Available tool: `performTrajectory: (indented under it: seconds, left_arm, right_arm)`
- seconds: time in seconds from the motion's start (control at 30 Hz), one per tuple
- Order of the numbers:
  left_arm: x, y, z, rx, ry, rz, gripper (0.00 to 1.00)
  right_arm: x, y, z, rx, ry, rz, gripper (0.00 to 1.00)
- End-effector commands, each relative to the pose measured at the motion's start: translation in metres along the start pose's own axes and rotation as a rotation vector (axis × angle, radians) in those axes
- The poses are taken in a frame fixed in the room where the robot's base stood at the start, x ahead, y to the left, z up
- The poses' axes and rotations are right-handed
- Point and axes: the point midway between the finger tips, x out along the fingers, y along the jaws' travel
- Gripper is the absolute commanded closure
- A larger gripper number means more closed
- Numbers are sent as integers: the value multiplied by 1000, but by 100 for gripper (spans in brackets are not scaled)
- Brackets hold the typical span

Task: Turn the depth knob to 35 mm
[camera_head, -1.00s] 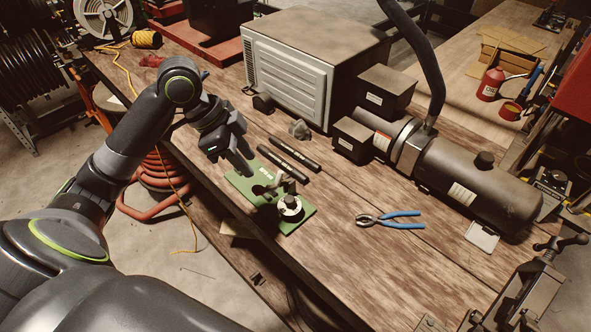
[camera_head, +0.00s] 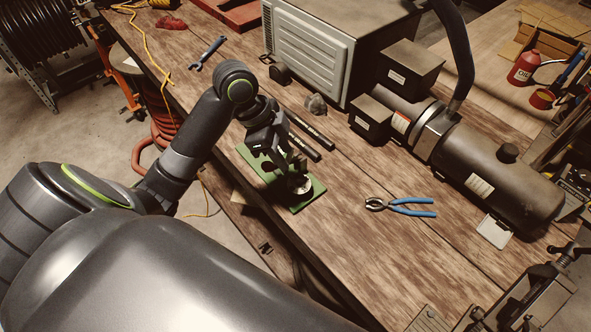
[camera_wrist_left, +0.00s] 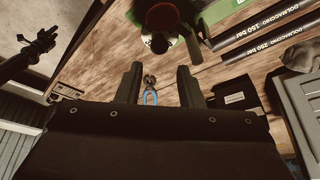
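The hose crimper has a green base plate (camera_head: 310,196) lying on the wooden bench. A round pale-and-dark knob (camera_head: 300,185) sits at its near end, partly shadowed and hidden by my gripper; its scale cannot be read. My left gripper (camera_head: 289,163) is over the crimper, close to the knob; contact cannot be told. In the left wrist view my left gripper (camera_wrist_left: 158,67) has its two fingers apart with nothing between them. The green crimper (camera_wrist_left: 180,10) shows at the top edge, with a dark round part (camera_wrist_left: 158,43) beyond the fingertips. My right gripper is out of view.
Blue-handled pliers (camera_head: 405,205) lie on the bench right of the crimper. Dark rods (camera_head: 312,130) lie behind it. A motor unit (camera_head: 490,180) and a ribbed metal box (camera_head: 320,50) stand further back. Bench space between crimper and pliers is clear.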

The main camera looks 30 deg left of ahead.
Motion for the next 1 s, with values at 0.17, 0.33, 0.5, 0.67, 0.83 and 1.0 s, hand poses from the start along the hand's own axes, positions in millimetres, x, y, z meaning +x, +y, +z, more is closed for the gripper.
performTrajectory:
  seconds: [0.17,0.33,0.5,0.67,0.83,1.0]
  left_arm:
    - [30,1,-1,-5,3,6,66]
    - [55,1,0,-3,1,4,66]
    - [72,0,0,-1,1,2,66]
    - [78,0,0,-1,-1,1,66]
    - [78,0,0,0,-1,0,66]
    - [78,0,0,0,-1,0,80]
  right_arm:
    - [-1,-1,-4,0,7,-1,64]
    - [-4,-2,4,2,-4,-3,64]
    - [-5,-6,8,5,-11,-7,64]
    - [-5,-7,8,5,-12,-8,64]
    - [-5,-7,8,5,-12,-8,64]
    - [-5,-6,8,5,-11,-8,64]
